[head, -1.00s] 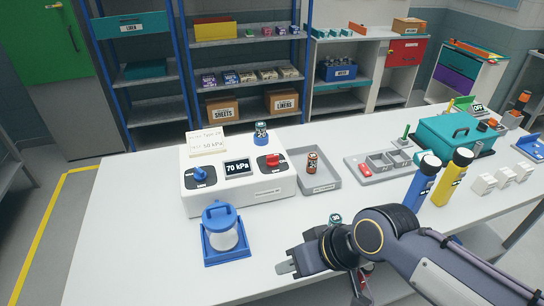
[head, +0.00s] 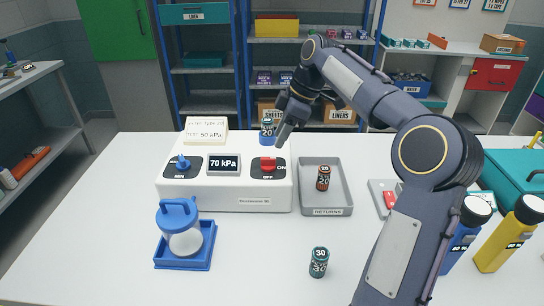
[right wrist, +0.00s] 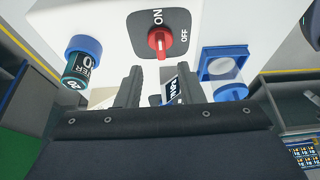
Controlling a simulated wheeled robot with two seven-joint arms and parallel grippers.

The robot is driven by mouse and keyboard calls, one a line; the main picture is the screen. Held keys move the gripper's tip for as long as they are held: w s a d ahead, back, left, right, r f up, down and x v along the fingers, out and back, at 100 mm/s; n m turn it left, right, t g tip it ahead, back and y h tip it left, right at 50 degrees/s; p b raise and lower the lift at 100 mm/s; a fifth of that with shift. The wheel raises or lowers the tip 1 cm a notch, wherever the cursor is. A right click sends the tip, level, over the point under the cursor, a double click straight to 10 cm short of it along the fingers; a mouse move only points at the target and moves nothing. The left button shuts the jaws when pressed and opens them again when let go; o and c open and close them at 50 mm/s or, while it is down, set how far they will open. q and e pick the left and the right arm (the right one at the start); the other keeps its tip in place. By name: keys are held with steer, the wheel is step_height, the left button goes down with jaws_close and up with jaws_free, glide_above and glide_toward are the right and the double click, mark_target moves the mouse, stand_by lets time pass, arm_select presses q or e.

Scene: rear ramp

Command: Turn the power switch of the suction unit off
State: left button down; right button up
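The suction unit (head: 240,203) is a white box on the table. It has a blue dial (head: 183,163), a display (head: 224,164) reading 70 kPa, and a red power switch (head: 267,164) marked ON and OFF. In the right wrist view the red switch (right wrist: 158,40) shows just beyond my fingers. My right gripper (head: 283,135) is above the back right of the unit, near the switch and apart from it. Its two fingers (right wrist: 157,84) are spread with nothing held between them. My left gripper is not in view.
A blue-lidded jar (head: 185,242) stands in front. Another vial (head: 319,262) stands at the front. The left table area is clear.

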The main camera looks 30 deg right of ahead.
mark_target(269, 158)
steer(key=x, duration=0.7)
steer(key=shift+f, duration=0.1)
steer(key=shift+c, duration=0.3)
jaws_close()
